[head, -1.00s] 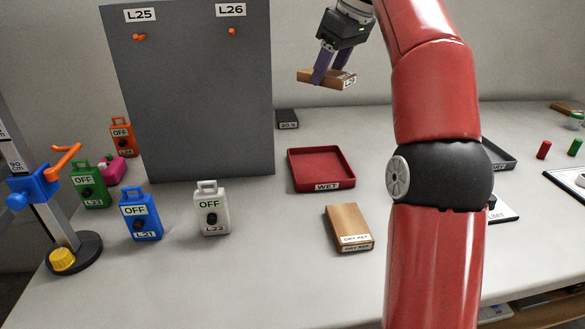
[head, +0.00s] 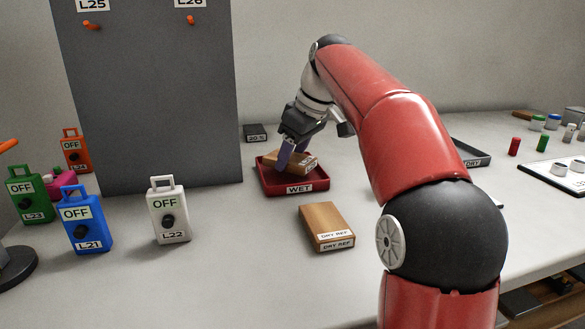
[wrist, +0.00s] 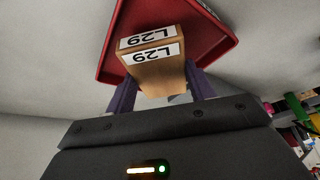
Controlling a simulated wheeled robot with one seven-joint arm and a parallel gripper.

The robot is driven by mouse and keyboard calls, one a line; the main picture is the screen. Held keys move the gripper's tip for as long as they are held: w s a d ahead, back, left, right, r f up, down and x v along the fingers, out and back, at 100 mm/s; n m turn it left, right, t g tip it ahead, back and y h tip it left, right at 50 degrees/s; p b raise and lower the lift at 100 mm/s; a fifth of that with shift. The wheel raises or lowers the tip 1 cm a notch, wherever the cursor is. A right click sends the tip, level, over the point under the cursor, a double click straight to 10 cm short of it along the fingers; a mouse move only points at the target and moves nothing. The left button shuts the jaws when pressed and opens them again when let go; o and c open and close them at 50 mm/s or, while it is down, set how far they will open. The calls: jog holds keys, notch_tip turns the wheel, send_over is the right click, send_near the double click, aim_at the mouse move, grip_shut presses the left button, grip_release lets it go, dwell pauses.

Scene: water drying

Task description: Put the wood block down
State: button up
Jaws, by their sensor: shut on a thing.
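The wood block (head: 299,165) is a small brown block at the red tray marked WET (head: 262,184) in the head view. It is tilted, and its lower part is over or inside the tray; I cannot tell whether it touches the floor. In the wrist view the block (wrist: 157,72) shows two L29 labels, with the red tray (wrist: 222,48) beyond it. My gripper (head: 291,160) is shut on the block, with a purple finger on each side, also seen in the wrist view (wrist: 162,92).
A larger wood block marked DRY REF (head: 324,222) lies just in front of the tray. A grey tray marked DRY (head: 470,150) is at the right, behind my arm. A grey panel (head: 150,90) and several lock-shaped OFF boxes, such as the white L22 (head: 168,212), stand at the left.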

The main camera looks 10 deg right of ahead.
jog(key=shift+f, duration=0.95)
jog(key=shift+f, duration=0.15)
jog(key=o, duration=1)
jog(key=shift+r, duration=0.35)
jog(key=p+v, duration=0.3)
jog(key=v, duration=0.8)
jog(key=shift+f, duration=0.1)
jog(key=shift+s+d+r+p, duration=0.1)
jog(key=shift+s+r+p, duration=0.05)
jog(key=shift+r+p, duration=0.25)
